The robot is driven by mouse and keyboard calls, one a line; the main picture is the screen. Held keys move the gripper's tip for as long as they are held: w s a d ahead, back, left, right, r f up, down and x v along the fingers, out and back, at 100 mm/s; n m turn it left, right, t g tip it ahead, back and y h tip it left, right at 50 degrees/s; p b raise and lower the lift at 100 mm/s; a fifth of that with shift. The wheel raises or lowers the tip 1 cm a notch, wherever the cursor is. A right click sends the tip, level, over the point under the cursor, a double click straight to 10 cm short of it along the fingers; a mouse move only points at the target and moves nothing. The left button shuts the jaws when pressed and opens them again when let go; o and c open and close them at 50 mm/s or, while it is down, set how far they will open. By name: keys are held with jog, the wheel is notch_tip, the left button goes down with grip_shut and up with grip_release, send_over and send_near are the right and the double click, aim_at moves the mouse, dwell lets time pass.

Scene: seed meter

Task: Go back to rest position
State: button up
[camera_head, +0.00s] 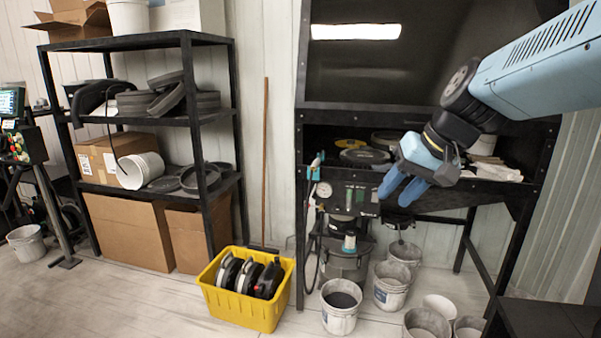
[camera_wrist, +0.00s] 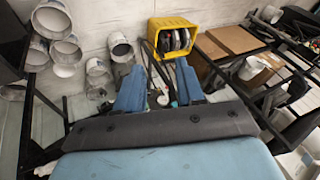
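My gripper (camera_head: 401,190) hangs at the end of my blue arm, in front of the dark workbench (camera_head: 455,195) at the right of the head view. Its two blue fingers point down and to the left. In the wrist view my gripper (camera_wrist: 160,82) shows its fingers spread apart, with nothing between them but floor and gear farther off. It appears to touch nothing. The yellow crate (camera_head: 247,310) with several black and grey meters in it stands on the floor at the lower left of my gripper. The crate also shows beyond the fingers in the wrist view (camera_wrist: 174,22).
A black shelf (camera_head: 187,122) with discs and boxes stands at the left. Several buckets, one of them (camera_head: 341,318) in front, stand under and before the workbench. A grey machine (camera_head: 345,262) sits below it. The floor left of the crate is clear.

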jog(key=s+d+f+h, duration=0.1)
jog(key=s+d+h, duration=0.1)
jog(key=s, duration=0.3)
jog(key=s+d+f+t+h, duration=0.1)
jog(key=s+d+f+h, duration=0.1)
jog(key=s+d, duration=0.1)
jog(key=shift+s+d+t, duration=0.25)
jog(key=shift+s+t, duration=0.05)
jog(key=shift+s, duration=0.6)
dwell(1.0)
